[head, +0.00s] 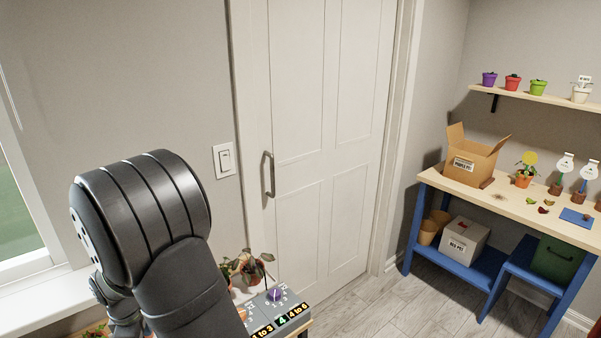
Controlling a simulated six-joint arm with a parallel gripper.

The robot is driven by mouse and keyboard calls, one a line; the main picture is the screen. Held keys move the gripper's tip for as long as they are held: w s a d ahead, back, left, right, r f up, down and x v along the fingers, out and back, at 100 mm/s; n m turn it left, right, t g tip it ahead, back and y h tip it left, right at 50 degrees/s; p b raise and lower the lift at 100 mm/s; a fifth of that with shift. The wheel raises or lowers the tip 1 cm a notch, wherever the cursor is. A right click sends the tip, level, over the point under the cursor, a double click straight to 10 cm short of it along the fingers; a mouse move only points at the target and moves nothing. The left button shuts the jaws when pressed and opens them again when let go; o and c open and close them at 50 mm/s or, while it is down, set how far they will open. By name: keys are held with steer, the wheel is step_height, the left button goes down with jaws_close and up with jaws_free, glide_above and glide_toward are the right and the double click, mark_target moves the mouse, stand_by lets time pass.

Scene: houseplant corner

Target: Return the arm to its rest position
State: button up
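My dark grey arm rises from the bottom edge at the left of the head view. Its large rounded joint is raised in front of the wall, with a smaller grey part of the arm low at the left. No fingers of my gripper can be made out, so I cannot see whether it holds anything.
A windowsill (40,290) is left of my arm. Right of it are potted plants (247,266) and a grey box with a purple knob (275,294). A closed door (325,150) stands behind. A blue-legged workbench (505,208) with a cardboard box (472,162) is far right.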

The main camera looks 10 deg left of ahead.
step_height(320, 180, up, 9)
steer(key=f, duration=1.7)
steer(key=shift+w, duration=0.2)
steer(key=m, duration=0.3)
steer(key=shift+a+r, duration=0.1)
steer(key=shift+r, duration=0.05)
steer(key=m, duration=0.4)
steer(key=shift+m, duration=0.3)
steer(key=m, duration=0.3)
steer(key=shift+m+h, duration=0.4)
steer(key=m, duration=0.4)
steer(key=shift+a, duration=0.1)
steer(key=shift+o, duration=0.3)
